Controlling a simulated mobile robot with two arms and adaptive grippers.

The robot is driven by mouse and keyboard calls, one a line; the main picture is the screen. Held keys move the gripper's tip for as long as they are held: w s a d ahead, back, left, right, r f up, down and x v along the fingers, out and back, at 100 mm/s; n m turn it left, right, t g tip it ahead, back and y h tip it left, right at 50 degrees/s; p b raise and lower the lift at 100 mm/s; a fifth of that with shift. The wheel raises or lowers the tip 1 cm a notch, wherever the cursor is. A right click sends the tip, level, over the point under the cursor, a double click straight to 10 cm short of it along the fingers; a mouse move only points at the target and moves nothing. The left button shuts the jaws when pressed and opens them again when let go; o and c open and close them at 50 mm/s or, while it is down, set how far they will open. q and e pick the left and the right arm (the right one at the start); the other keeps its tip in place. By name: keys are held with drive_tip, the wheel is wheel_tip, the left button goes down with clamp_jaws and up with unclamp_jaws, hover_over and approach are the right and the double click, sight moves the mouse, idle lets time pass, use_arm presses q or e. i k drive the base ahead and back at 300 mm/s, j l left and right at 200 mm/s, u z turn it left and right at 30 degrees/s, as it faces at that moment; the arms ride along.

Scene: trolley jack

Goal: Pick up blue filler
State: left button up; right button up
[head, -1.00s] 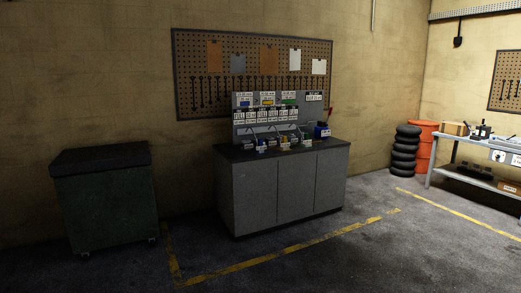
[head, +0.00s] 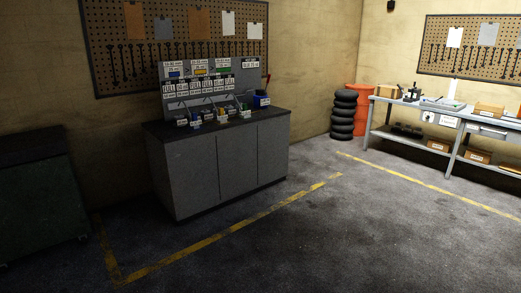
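In the head view, a grey cabinet (head: 218,165) with a dark top stands against the wall, left of centre. Small blue, yellow and green items stand along its top in front of a grey labelled panel (head: 212,86). A small blue item (head: 196,118) is at the left of the row, and a larger blue box-like item (head: 261,101) is at the right end. They are too small to tell which is the blue filler. A blue patch (head: 174,71) shows high on the panel. Neither of my grippers is in view.
A dark green bin (head: 40,205) stands at the left. Stacked tyres (head: 343,115) and an orange barrel (head: 365,112) stand by the corner. A workbench (head: 470,125) with boxes runs along the right wall. Yellow lines (head: 235,227) mark the floor, which is clear in front.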

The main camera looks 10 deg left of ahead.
sight(194, 125)
drive_tip(key=i+u, duration=0.1)
drive_tip(key=i, duration=2.55)
